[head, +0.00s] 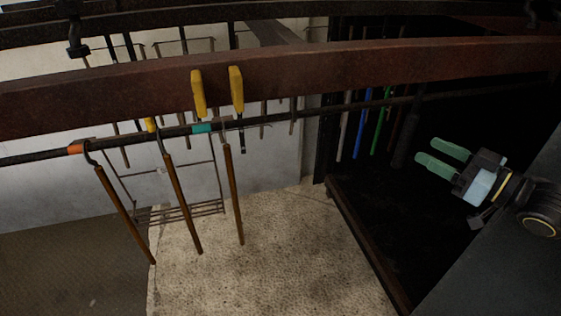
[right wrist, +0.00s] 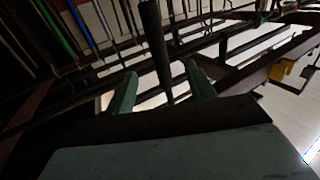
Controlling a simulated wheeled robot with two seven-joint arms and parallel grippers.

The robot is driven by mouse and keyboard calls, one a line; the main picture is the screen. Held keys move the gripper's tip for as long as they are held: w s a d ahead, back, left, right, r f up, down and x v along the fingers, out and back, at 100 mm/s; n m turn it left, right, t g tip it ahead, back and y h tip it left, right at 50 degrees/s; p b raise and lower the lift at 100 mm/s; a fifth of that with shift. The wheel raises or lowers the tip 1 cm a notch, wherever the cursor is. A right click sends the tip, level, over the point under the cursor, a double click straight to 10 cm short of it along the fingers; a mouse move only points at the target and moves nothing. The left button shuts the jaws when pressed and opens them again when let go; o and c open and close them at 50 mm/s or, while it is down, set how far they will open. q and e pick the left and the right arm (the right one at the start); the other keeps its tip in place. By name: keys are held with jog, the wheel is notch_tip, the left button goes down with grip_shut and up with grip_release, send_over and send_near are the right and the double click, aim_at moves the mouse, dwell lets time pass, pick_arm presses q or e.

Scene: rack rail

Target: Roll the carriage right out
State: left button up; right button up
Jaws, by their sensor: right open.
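My right gripper (head: 438,152), with pale green fingers, is open and empty at the right in front of the dark cabinet. A dark hanging bar (head: 405,140) is just left of its fingertips in the head view. In the right wrist view the dark bar (right wrist: 154,45) shows between the two open fingers (right wrist: 163,88); I cannot tell whether they touch. A dark rail (head: 300,119) runs across the head view, with an orange band (head: 77,148) and a teal band (head: 202,127). I cannot tell for sure which part is the carriage. My left gripper is not in view.
A brown beam (head: 300,68) crosses above the rail, with two yellow pieces (head: 198,93) on it. Several brown rods (head: 183,205) hang by hooks, with a wire rack (head: 180,212) behind. Blue (head: 362,123) and green (head: 381,125) rods hang in the cabinet. The speckled floor (head: 270,270) is clear.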

aim_at(406, 138)
jog(key=b+x, duration=0.1)
jog(key=x, duration=0.3)
jog(key=shift+w+a, duration=0.15)
jog(key=shift+w, duration=0.05)
jog(key=shift+a, duration=0.1)
jog(key=shift+x, duration=1.2)
jog(key=shift+c, duration=0.2)
grip_shut()
